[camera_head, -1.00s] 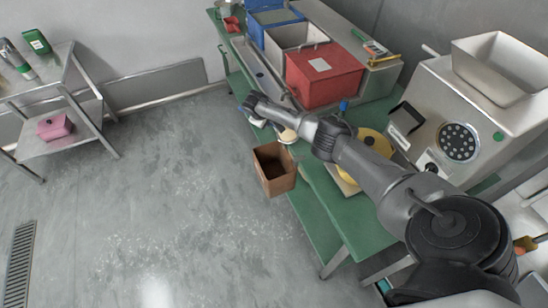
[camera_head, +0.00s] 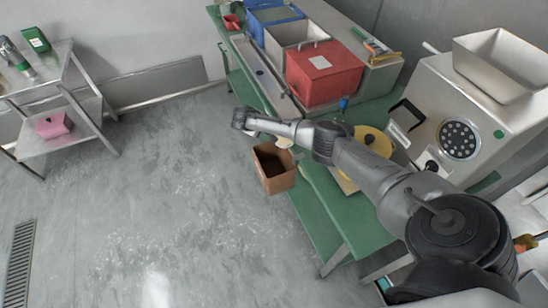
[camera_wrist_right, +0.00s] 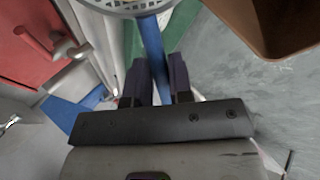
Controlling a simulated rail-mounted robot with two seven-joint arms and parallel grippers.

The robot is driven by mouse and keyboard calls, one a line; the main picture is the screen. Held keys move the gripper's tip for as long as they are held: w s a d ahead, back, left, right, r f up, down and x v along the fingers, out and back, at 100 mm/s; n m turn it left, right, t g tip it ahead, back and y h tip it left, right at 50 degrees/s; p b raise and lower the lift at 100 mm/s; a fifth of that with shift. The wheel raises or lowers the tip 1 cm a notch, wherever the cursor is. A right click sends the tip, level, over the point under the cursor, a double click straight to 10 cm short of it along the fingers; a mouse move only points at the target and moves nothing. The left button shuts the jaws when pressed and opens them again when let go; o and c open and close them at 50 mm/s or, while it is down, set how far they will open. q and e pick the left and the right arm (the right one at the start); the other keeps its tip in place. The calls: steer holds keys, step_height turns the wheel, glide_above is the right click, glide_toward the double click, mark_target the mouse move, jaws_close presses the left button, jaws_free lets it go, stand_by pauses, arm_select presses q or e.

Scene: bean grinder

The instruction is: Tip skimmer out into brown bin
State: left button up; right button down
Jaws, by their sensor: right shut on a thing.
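The skimmer has a blue handle (camera_wrist_right: 152,42) and a pale mesh bowl (camera_wrist_right: 130,6), cut off by the top edge of the right wrist view. My right gripper (camera_wrist_right: 158,72) is shut on the handle. In the head view a pale part that looks like the skimmer's bowl (camera_head: 284,142) shows at the brown bin's upper edge, partly hidden by my arm. The brown bin (camera_head: 277,183) is an open box beside the green bench, with dark matter inside. Its side also shows at the upper right of the right wrist view (camera_wrist_right: 262,22). My left gripper is not in view.
The green bench (camera_head: 318,215) carries a red box (camera_head: 322,80), a steel container (camera_head: 292,38), a blue box (camera_head: 270,18) and a yellow round object (camera_head: 372,138). A steel machine (camera_head: 450,105) stands right. The floor left of the bin is open.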

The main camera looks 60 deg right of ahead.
steer(key=shift+w+a+r+h+b, duration=0.15)
steer(key=shift+a+h+b, duration=0.2)
steer(key=shift+h, duration=0.25)
steer(key=shift+a, duration=0.1)
steer(key=shift+h, duration=0.4)
steer(key=shift+a+r+g+h+b, duration=0.15)
steer(key=shift+a+h+b, duration=0.2)
steer(key=shift+h+b, duration=0.4)
steer(key=shift+a+r+g+h+b, duration=0.15)
steer(key=shift+a+h+b, duration=0.2)
steer(key=shift+h+b, duration=0.4)
